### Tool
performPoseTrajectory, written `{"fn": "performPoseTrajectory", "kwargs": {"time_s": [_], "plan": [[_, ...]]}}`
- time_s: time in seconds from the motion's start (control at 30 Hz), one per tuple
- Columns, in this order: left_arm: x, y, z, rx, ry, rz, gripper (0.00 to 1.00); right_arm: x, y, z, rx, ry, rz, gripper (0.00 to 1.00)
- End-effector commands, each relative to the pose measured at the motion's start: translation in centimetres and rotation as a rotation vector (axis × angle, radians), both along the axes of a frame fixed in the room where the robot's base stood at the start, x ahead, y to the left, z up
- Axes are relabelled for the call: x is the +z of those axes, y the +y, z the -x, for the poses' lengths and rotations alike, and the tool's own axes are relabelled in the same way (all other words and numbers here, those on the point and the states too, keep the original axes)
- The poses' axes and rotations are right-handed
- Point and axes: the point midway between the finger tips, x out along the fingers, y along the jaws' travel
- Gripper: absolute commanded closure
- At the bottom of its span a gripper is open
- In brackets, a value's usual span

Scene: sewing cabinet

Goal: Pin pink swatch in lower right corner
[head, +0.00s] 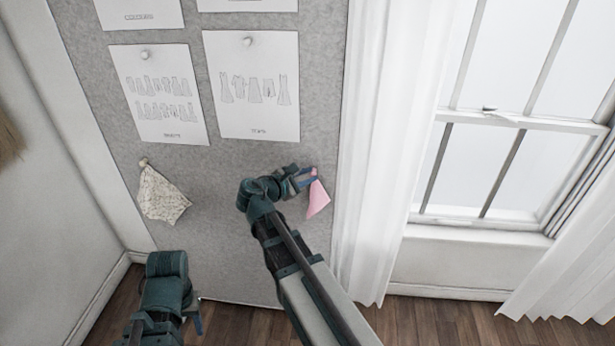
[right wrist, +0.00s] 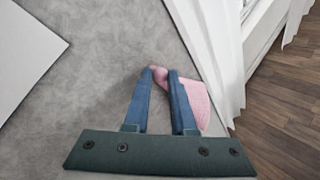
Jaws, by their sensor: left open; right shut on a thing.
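The pink swatch (head: 317,199) hangs at the lower right part of the grey pin board (head: 225,225), near its right edge. My right gripper (head: 313,173) is at the swatch's top corner. In the right wrist view the gripper (right wrist: 160,76) is shut on a small pink thing at the top of the swatch (right wrist: 198,104), probably its pin, with the board close behind. I cannot tell whether the pin is in the board. My left gripper (head: 197,324) is low at the left, empty; its fingers are mostly hidden by my arm.
A patterned cream swatch (head: 162,196) hangs pinned at the board's lower left. Paper sheets with garment drawings (head: 252,85) are pinned above. A white curtain (head: 385,150) hangs just right of the board, beside a window (head: 500,120).

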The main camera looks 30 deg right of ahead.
Motion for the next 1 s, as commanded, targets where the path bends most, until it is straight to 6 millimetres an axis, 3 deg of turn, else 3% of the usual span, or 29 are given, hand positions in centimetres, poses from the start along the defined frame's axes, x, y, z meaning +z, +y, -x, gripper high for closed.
{"fn": "performPoseTrajectory", "kwargs": {"time_s": [0.47,0.5,0.7,1.0], "plan": [[0.00,0.00,0.00,0.000,0.000,0.000,0.50,0.00,-0.27,-0.39,0.000,0.000,0.000,1.00],[0.00,0.00,0.00,0.000,0.000,0.000,0.50,0.01,-0.27,-0.40,0.000,0.000,0.000,0.74],[0.00,0.00,0.00,0.000,0.000,0.000,0.50,0.00,-0.26,-0.39,0.000,0.000,0.000,0.41],[0.20,0.00,0.00,0.000,0.000,0.000,0.50,0.22,0.08,-0.26,0.002,0.000,0.001,0.41]]}}
